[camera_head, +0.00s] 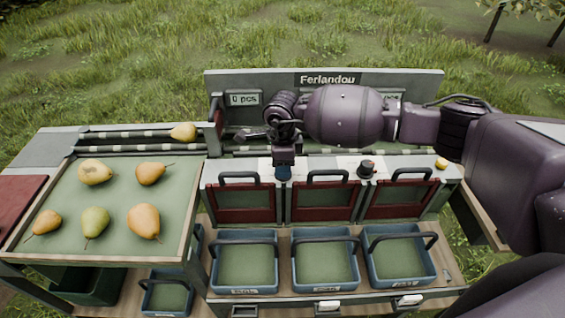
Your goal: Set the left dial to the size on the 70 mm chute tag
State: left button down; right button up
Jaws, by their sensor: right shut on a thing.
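My right gripper (284,170) reaches in from the right and points down at the white panel top of the sorting machine. It is shut at the place of the left dial, which its fingers and wrist almost wholly hide; the dial's setting cannot be read. A second dial (367,169), a dark round knob, stands free on the panel to the right. Three chutes with red-framed flaps (245,216) sit below the panel. Small tags (244,291) show on the blue crates below, but their writing is too small to read. My left gripper is not in view.
A green tray (120,202) with several pears stands left. One pear (184,131) lies by the rollers behind it. Blue crates (324,286) with raised handles stand below the chutes. The machine's back board (420,82) rises behind my right arm. A small yellow object (441,163) lies at the panel's right end.

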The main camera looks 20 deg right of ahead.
jog(key=m+p, duration=0.1)
jog(key=m, duration=0.3)
jog(key=shift+r+m, duration=0.1)
jog(key=shift+m, duration=0.3)
jog(key=m+p, duration=0.1)
jog(key=m, duration=0.3)
jog(key=shift+w, duration=0.1)
jog(key=shift+d+m, duration=0.1)
jog(key=shift+m, duration=0.2)
jog(key=o, duration=0.9)
jog(key=shift+o, duration=0.2)
notch_tip(320, 180, up, 11)
jog(key=shift+f, duration=0.2)
